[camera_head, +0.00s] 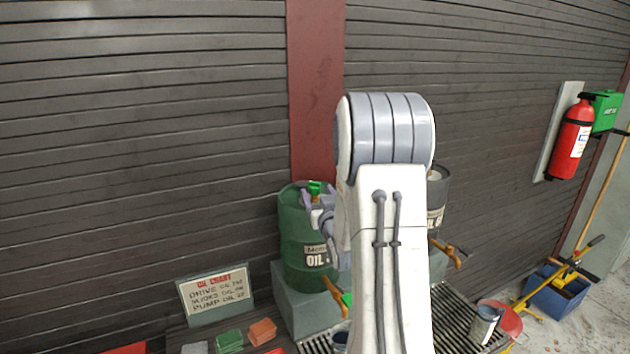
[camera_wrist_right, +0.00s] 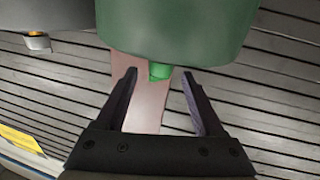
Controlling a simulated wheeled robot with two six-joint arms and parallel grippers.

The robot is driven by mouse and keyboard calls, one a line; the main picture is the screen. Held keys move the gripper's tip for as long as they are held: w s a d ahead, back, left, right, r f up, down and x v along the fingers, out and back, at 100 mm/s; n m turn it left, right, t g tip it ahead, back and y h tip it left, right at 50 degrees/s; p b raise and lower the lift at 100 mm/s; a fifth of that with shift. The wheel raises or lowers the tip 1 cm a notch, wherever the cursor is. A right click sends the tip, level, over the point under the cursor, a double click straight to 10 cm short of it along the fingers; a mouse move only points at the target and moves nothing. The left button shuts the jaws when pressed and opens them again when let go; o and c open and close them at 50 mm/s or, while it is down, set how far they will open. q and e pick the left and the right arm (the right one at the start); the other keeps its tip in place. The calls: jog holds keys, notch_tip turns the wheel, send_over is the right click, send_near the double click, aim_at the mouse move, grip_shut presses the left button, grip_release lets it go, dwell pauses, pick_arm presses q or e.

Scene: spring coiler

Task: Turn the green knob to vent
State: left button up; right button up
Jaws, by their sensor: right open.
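The green knob (camera_head: 315,187) stands on top of the dark green oil drum (camera_head: 297,235) in the head view. In the right wrist view the knob (camera_wrist_right: 160,71) shows at the edge of the drum (camera_wrist_right: 180,30), between my fingertips, with a gap on each side. My right gripper (camera_wrist_right: 159,76) is open and empty. In the head view my right gripper (camera_head: 312,199) is beside the knob at the drum top, partly hidden by my own arm. I cannot tell the knob's setting. My left gripper is not in view.
A grey drum (camera_head: 438,190) stands behind my arm. Brass taps (camera_head: 334,290) stick out low in front. An oil chart sign (camera_head: 216,291) stands at left. A fire extinguisher (camera_head: 571,140) hangs at right. A slatted wall (camera_head: 150,130) is close behind.

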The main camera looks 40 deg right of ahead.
aim_at(316, 190)
jog(key=p+x, duration=0.1)
jog(key=x, duration=0.1)
jog(key=shift+w+d+r, duration=0.1)
jog(key=shift+w, duration=0.2)
jog(key=shift+w+d, duration=0.3)
jog(key=shift+w, duration=0.3)
